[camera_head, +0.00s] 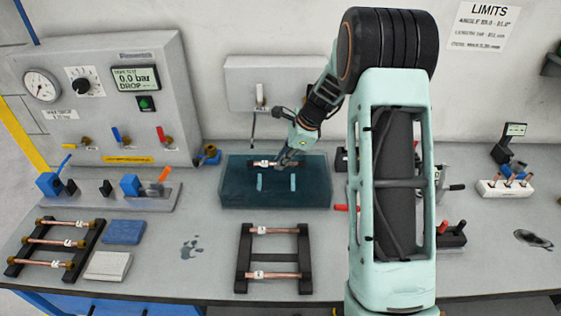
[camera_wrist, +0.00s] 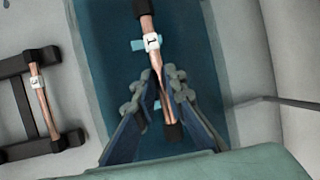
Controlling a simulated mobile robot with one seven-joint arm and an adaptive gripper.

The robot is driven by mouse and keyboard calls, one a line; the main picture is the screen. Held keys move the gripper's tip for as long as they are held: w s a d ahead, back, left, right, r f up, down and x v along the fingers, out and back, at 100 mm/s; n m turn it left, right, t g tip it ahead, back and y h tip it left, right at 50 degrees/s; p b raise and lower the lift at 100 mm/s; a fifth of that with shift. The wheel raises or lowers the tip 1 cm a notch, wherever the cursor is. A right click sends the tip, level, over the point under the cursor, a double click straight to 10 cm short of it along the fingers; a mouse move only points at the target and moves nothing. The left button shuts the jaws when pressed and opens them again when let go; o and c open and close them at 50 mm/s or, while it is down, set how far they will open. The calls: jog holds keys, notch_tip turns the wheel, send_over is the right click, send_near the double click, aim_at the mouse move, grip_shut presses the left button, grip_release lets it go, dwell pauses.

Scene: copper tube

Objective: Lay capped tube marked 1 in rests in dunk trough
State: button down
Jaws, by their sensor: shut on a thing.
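A copper tube (camera_wrist: 145,26) with black end caps and a white tag reading 1 is between my gripper's fingers. In the head view the tube (camera_head: 262,163) is over the dunk trough (camera_head: 232,192), a dark teal water-filled tank. My gripper (camera_wrist: 162,82) is shut on the tube, toward one capped end. It also shows in the head view (camera_head: 289,160). Two pale blue rests, one (camera_head: 259,182) left and one (camera_head: 293,182) right, stand in the trough. In the wrist view the tube passes over both rests; I cannot tell whether it touches them.
A black rack (camera_head: 242,262) with tagged copper tubes (camera_head: 278,275) stands in front of the trough. Another rack (camera_head: 88,246) with several tubes lies left, near blue (camera_head: 124,231) and white (camera_head: 108,265) pads. A gauge panel (camera_head: 158,85) stands back left.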

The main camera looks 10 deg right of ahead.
jog(key=shift+s, duration=0.1)
jog(key=shift+f+b, duration=2.1)
jog(key=shift+f, duration=1.1)
jog(key=shift+f, duration=0.3)
jog(key=c, duration=1.9)
grip_release()
jog(key=v, duration=1.2)
